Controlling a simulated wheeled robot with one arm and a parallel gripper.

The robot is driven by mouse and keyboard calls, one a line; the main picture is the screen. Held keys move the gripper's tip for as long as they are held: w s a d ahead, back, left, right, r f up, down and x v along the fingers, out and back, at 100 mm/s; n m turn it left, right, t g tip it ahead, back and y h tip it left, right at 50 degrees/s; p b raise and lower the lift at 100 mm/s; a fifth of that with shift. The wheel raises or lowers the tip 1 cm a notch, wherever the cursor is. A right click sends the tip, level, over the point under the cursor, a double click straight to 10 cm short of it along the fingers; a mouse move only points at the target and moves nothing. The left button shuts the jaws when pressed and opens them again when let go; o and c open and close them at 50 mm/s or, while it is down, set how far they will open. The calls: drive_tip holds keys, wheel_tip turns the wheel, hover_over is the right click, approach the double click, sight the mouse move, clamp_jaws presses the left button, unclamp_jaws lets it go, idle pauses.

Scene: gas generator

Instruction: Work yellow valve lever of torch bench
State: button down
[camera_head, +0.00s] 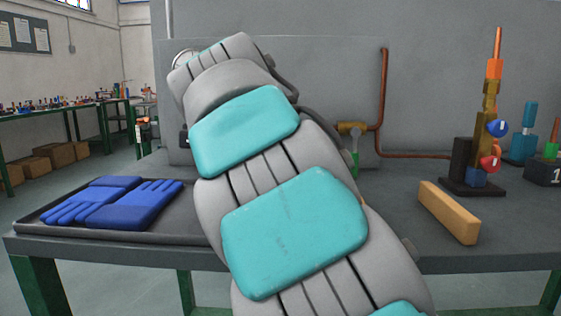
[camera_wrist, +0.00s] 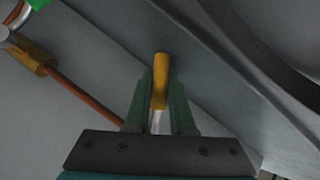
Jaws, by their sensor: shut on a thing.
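The yellow valve lever (camera_wrist: 161,66) shows in the middle of the wrist view as a short yellow-orange handle on a paler metal shank. My gripper (camera_wrist: 161,84) has its two green fingers shut on it, one on each side, with the lever's end standing out past the fingertips. In the head view my own arm hides the gripper and this lever. The grey torch bench (camera_head: 400,225) spans the head view, with an upright grey panel (camera_head: 330,70) at its back.
A brass fitting (camera_head: 350,128) joins a copper pipe (camera_head: 384,90) right of my arm, with a green part (camera_head: 355,162) below it. A torch stand (camera_head: 478,150) and wooden block (camera_head: 449,212) stand at right. Blue gloves (camera_head: 135,204) lie in a dark tray (camera_head: 30,219) at left.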

drive_tip(key=shift+a, duration=0.15)
idle(0.3)
drive_tip(key=c, duration=0.8)
unclamp_jaws()
drive_tip(key=shift+o, duration=0.2)
drive_tip(key=shift+f, duration=0.1)
